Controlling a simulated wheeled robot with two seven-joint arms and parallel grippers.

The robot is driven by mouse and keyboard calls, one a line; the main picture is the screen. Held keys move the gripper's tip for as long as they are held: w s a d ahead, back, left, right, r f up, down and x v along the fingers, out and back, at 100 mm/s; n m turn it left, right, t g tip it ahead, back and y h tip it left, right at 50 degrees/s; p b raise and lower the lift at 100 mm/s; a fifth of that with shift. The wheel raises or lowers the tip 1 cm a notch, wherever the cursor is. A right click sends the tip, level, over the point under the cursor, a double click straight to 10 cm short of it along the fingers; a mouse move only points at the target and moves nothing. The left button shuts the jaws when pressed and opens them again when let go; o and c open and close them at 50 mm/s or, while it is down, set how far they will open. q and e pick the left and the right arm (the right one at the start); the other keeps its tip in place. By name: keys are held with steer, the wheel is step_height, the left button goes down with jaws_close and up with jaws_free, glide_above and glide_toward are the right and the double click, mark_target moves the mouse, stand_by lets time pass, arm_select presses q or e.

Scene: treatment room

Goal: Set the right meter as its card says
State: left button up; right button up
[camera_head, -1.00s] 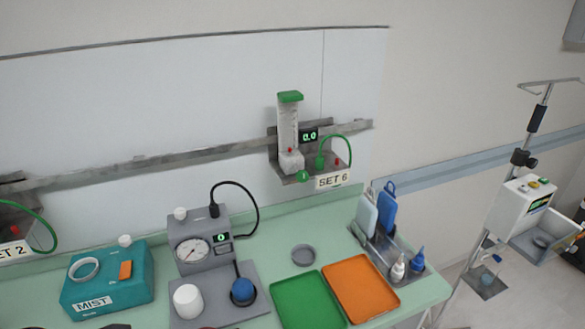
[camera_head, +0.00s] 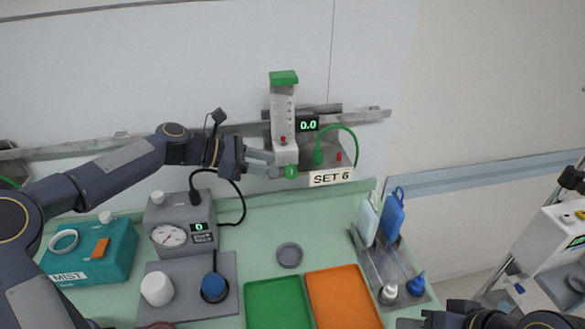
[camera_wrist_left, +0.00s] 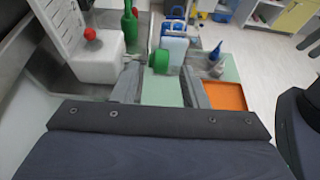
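The right meter (camera_head: 284,115) is a clear scaled tube with a green cap on the wall rail. Its display (camera_head: 307,124) reads 0.0, and its card (camera_head: 331,177) says SET 6. A round green knob (camera_head: 291,171) sits low on its front. My left gripper (camera_head: 274,163) reaches in from the left at the knob. In the left wrist view the two fingers (camera_wrist_left: 160,84) are apart, with the green knob (camera_wrist_left: 161,61) between them near the tips; I cannot tell whether they touch it. My right arm (camera_head: 480,316) shows at the bottom right; its finger state is unclear.
Below are a teal MIST box (camera_head: 92,255), a grey gauge unit (camera_head: 181,222), a green tray (camera_head: 277,304), an orange tray (camera_head: 343,298) and a bottle rack (camera_head: 385,262). A stand with a white device (camera_head: 560,245) is at the right.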

mark_target(285, 172)
arm_select(q)
steer(key=p+x, duration=0.1)
steer(key=x, duration=0.6)
steer(key=shift+p, duration=0.3)
steer(key=shift+f, duration=0.1)
steer(key=c, duration=0.8)
steer(key=shift+f+b, duration=0.2)
steer(key=shift+b, duration=0.2)
steer(key=shift+c, duration=0.3)
steer(key=h+b, duration=0.2)
steer(key=b, duration=0.2)
steer(key=t+h+b, duration=0.1)
steer(key=h+b, duration=0.1)
steer(key=b, duration=0.2)
steer(key=shift+s+a+f+h+b, duration=0.1)
steer(key=shift+f+h+b, duration=0.1)
steer(key=shift+h+b, duration=0.2)
steer(key=shift+r, duration=0.15)
steer(key=shift+r+h, duration=0.2)
steer(key=shift+h, duration=0.1)
